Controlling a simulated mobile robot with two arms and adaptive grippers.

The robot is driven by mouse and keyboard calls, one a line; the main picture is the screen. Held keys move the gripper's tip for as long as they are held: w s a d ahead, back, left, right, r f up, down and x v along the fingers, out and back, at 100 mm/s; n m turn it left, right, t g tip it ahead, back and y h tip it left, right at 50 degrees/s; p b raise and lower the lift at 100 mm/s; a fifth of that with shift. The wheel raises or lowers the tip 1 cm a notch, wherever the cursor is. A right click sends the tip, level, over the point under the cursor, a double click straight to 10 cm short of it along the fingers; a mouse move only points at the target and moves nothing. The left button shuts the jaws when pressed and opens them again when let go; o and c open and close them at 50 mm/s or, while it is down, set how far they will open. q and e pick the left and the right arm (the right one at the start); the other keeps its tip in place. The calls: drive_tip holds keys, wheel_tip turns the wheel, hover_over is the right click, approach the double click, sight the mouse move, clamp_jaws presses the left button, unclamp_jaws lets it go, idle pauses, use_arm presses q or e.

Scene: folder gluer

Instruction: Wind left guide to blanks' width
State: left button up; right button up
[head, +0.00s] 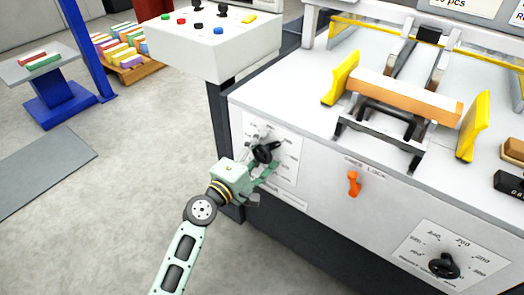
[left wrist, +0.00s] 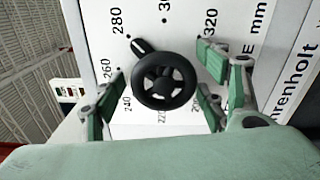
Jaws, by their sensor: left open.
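The left dial knob (head: 265,152) is black and sits on a white scale plate on the machine's front. In the left wrist view the knob (left wrist: 164,82) has a round wheel, and its pointer tip lies near the 280 and 260 markings. My left gripper (head: 262,164) is at this knob with its fingers open on both sides; visible gaps separate them from the wheel. The left yellow guide (head: 340,78) stands at the left end of the orange-brown blanks (head: 405,96), and the right yellow guide (head: 472,128) at their right end. My right gripper is not in view.
An orange lever (head: 353,183) and a second black dial knob (head: 444,266) are on the same front panel. A control box (head: 213,45) with buttons juts out above left. A blue stand (head: 52,95) and a pallet of coloured stacks (head: 125,50) stand farther left.

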use_arm(q)
drive_tip(key=v, duration=1.2)
